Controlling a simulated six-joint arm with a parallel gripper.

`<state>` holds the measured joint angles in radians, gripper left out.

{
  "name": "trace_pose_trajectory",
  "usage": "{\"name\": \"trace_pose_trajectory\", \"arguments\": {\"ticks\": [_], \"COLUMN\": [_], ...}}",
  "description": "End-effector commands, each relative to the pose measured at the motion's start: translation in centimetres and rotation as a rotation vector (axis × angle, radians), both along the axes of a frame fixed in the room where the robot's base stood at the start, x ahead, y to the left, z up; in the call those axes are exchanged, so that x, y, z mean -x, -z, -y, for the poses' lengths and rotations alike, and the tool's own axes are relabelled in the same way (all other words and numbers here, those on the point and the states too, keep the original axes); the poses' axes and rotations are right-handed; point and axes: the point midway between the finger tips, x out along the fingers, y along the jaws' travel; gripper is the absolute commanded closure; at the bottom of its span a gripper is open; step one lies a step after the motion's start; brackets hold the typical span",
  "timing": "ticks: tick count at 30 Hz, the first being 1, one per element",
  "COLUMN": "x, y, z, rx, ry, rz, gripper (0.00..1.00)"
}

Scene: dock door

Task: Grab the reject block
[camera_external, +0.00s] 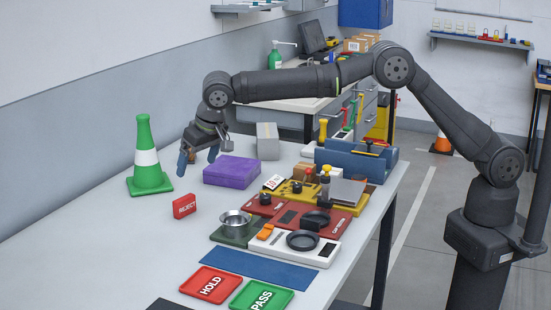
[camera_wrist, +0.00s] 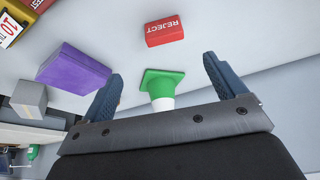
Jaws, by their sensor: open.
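The reject block (camera_external: 184,206) is a small red block with white REJECT lettering. It stands on the table in front of the green cone. It also shows in the wrist view (camera_wrist: 164,31), at the top centre, with its lettering upside down. My gripper (camera_external: 198,160) is open and empty above the table, between the green cone and the purple box. In the wrist view its two blue fingers (camera_wrist: 160,88) are spread apart, and the block lies beyond the fingertips, clear of them.
A green cone with a white band (camera_external: 149,170) stands left of the block. A purple box (camera_external: 231,171) and a grey box (camera_external: 267,142) stand to the right. Stations with dishes (camera_external: 303,240) and the HOLD tray (camera_external: 190,284) and PASS tray (camera_external: 243,304) lie nearer. Bare table surrounds the block.

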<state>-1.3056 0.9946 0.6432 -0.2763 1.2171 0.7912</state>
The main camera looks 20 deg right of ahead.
Motion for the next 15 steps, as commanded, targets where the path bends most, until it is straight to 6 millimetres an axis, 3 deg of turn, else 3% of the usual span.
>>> {"name": "trace_pose_trajectory", "arguments": {"ticks": [7,15], "x": [-1.8,-2.7], "y": [5.2,7.7], "z": [-1.1,-1.8], "rx": [0.004,0.001], "ry": [0.0,-0.001], "rz": [-0.001,-0.001], "gripper": [0.11,0.11]}}
